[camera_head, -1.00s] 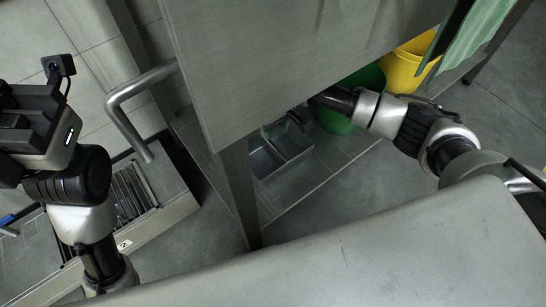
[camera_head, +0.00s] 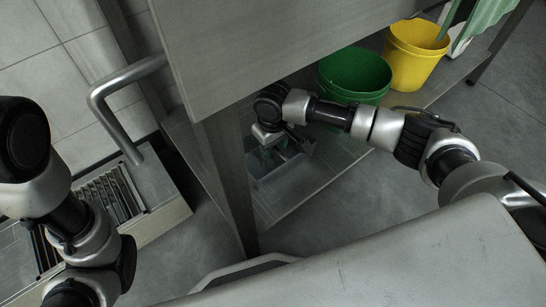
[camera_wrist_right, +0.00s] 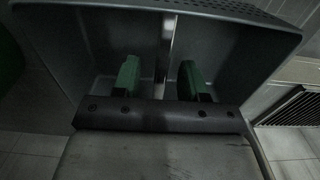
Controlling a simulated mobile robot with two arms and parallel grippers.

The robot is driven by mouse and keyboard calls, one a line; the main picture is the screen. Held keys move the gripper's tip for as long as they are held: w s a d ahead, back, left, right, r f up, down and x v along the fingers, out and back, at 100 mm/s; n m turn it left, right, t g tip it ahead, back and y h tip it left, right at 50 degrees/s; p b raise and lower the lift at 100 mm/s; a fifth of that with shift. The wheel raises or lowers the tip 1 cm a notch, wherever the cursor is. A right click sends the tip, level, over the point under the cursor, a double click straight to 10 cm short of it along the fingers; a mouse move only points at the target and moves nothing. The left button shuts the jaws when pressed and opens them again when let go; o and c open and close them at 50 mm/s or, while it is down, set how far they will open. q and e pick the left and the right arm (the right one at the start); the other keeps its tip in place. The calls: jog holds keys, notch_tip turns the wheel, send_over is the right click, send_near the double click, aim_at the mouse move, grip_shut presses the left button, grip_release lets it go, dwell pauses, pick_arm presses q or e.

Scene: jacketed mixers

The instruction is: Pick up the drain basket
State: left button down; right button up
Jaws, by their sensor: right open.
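The drain basket (camera_head: 295,172) is a grey metal box on the low shelf under the table in the head view, partly covered by my right gripper (camera_head: 280,152). In the right wrist view the basket (camera_wrist_right: 235,45) fills the upper part, with a perforated rim and an upright divider (camera_wrist_right: 167,45) in its middle. My right gripper (camera_wrist_right: 158,82) is open there, its two green fingers apart on either side of the divider. I cannot tell how deep the fingertips reach. My left arm shows at the left edge of the head view, but its gripper is out of the picture.
A green bucket (camera_head: 354,75) and a yellow bucket (camera_head: 413,55) stand on the low shelf (camera_head: 335,180) right of the basket. A table leg (camera_head: 232,180) is close on the basket's left. The tabletop (camera_head: 240,45) overhangs the shelf. A floor drain grate (camera_head: 110,200) lies to the left.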

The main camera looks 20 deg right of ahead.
grip_shut()
jog(key=shift+r, duration=0.15)
dwell(0.4)
